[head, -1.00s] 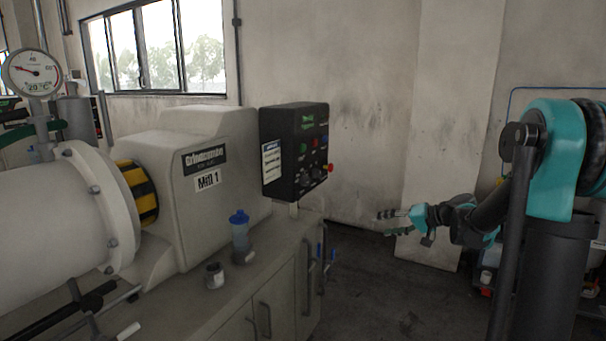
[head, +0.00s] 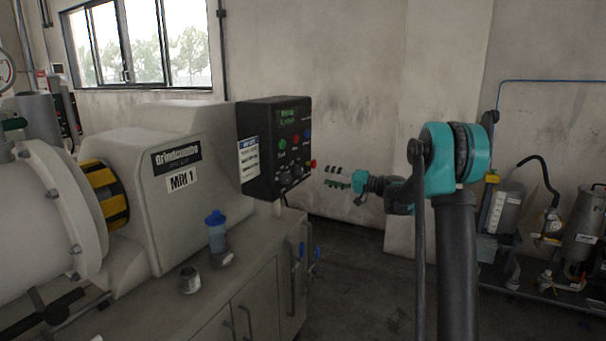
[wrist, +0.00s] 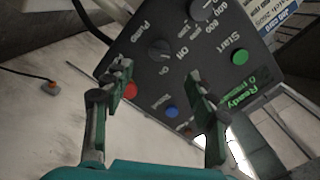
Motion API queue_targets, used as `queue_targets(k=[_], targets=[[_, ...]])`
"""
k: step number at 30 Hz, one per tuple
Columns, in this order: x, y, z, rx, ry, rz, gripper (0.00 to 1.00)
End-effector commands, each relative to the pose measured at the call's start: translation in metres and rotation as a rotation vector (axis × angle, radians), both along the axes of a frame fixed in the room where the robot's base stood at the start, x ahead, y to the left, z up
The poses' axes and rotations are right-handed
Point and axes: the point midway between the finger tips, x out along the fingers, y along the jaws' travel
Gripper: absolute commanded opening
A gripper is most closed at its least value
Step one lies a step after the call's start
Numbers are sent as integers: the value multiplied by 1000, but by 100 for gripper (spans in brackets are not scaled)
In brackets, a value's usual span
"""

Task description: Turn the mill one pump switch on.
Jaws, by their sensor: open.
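The Mill 1 control box (head: 262,160) is a black panel beside the white mill. Its pump switch is a black rotary knob, clear in the wrist view (wrist: 160,50) with a "Pump" label and Off and On marks. Its pointer is too small to read surely. In the head view the knob is small, on the lower part of the panel (head: 297,169). My gripper (head: 337,177) is open and empty, to the right of the panel and apart from it. In the wrist view the fingers (wrist: 158,76) point at the panel, with the knob just beyond and between their tips.
A speed knob (wrist: 203,10), green start button (wrist: 239,57), red button (wrist: 130,91) and blue button (wrist: 171,112) surround the switch. A blue-capped bottle (head: 216,231) and small can (head: 189,280) stand on the cabinet below.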

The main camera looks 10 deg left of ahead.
Motion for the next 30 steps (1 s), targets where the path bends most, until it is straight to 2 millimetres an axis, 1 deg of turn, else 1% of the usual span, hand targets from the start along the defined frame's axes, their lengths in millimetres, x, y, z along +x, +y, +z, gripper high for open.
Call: queue_targets(k=[1, 9, 15, 18, 21, 30], targets=[[3, 11, 0, 0, 0, 2, 57], [21, 61, 0, -1, 0, 3, 57], [32, 89, 0, 0, 0, 1, 57], [35, 97, 0, 0, 0, 1, 57], [37, 102, 0, 0, 0, 1, 57], [37, 104, 0, -1, 0, -1, 57]])
